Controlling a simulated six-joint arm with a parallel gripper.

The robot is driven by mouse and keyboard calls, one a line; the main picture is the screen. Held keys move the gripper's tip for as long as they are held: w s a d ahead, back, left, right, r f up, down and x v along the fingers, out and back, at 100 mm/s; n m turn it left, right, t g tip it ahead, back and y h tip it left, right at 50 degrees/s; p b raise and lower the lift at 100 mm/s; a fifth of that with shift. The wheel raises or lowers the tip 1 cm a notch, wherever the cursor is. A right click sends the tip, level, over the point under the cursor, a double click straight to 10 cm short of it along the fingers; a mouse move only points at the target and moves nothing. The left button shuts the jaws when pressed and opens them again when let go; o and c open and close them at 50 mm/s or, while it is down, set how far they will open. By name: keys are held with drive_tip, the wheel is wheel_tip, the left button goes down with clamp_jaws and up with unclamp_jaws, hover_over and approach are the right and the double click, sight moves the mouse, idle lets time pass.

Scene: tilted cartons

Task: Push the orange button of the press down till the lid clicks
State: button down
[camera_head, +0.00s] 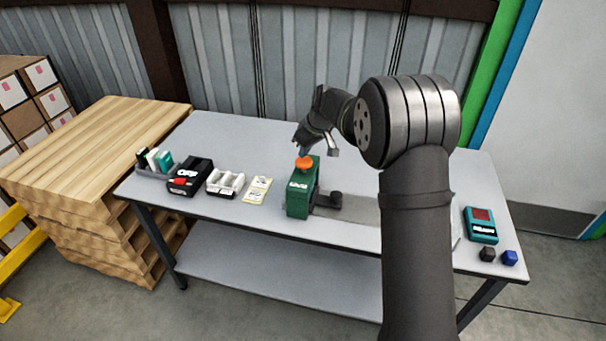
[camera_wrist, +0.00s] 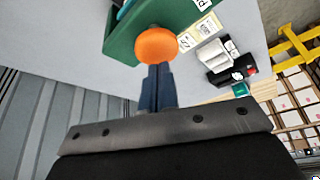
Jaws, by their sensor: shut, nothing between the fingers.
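The green press (camera_head: 298,197) stands upright on the grey table, near its middle. Its round orange button (camera_head: 304,163) is on top. My gripper (camera_head: 304,152) is shut and empty, with its fingertips just above the button. In the wrist view, the closed blue fingers (camera_wrist: 158,72) reach to the near edge of the orange button (camera_wrist: 156,46), on the green press body (camera_wrist: 122,46). I cannot tell whether they touch it. The lid is not clearly visible in either view.
Left of the press on the table (camera_head: 340,235) are yellow cards (camera_head: 257,190), a white holder (camera_head: 226,183), a black box with a red part (camera_head: 190,177) and a tray of cartons (camera_head: 155,162). A teal device (camera_head: 481,225) and two small cubes lie at the right.

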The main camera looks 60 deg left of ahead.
drive_tip(key=shift+f, duration=1.35)
drive_tip(key=shift+r, duration=0.15)
wheel_tip(320, 180, up, 9)
idle(0.5)
